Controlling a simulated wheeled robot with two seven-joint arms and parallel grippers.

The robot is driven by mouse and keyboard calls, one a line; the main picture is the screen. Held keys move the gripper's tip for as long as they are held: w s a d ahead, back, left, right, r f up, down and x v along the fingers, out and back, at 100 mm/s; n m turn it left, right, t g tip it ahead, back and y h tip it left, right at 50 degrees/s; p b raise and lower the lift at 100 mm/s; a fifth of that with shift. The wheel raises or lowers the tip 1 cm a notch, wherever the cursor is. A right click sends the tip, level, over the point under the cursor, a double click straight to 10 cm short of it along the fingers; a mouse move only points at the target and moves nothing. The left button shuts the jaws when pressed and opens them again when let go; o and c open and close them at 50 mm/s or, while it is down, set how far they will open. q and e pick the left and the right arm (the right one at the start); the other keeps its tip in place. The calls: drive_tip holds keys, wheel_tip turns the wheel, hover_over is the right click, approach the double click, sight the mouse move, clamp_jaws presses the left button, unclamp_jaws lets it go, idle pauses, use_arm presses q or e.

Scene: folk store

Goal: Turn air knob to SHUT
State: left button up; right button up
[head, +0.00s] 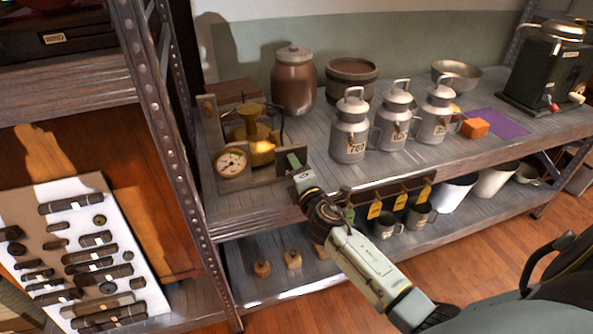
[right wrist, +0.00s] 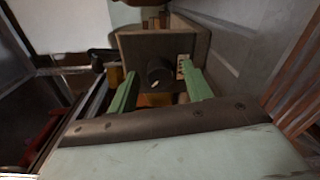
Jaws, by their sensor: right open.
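The air knob (right wrist: 158,73) is a dark round knob with a small pale mark, on the end face of a wooden panel (right wrist: 132,47) in the right wrist view. A pale label (right wrist: 184,66) sits just right of it; its letters are too small to read. My right gripper (right wrist: 160,88) is open, with one green finger on each side of the knob and gaps visible. In the head view, my right gripper (head: 296,161) is at the right end of the brass apparatus (head: 255,145) with a round gauge (head: 232,162). The knob is hidden there. My left gripper is not in view.
Several metal milk cans (head: 350,127) stand right of the apparatus on the shelf (head: 440,150). A brown jar (head: 294,80) stands behind. A riveted shelf post (head: 180,170) rises at left.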

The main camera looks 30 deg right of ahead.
drive_tip(key=shift+s+a, duration=0.15)
drive_tip(key=shift+s, duration=0.35)
drive_tip(key=v, duration=0.3)
drive_tip(key=shift+p, duration=0.35)
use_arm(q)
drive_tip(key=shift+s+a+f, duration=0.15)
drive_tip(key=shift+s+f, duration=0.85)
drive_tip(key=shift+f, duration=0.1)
use_arm(e)
drive_tip(key=v, duration=0.9)
drive_tip(key=shift+s, duration=0.2)
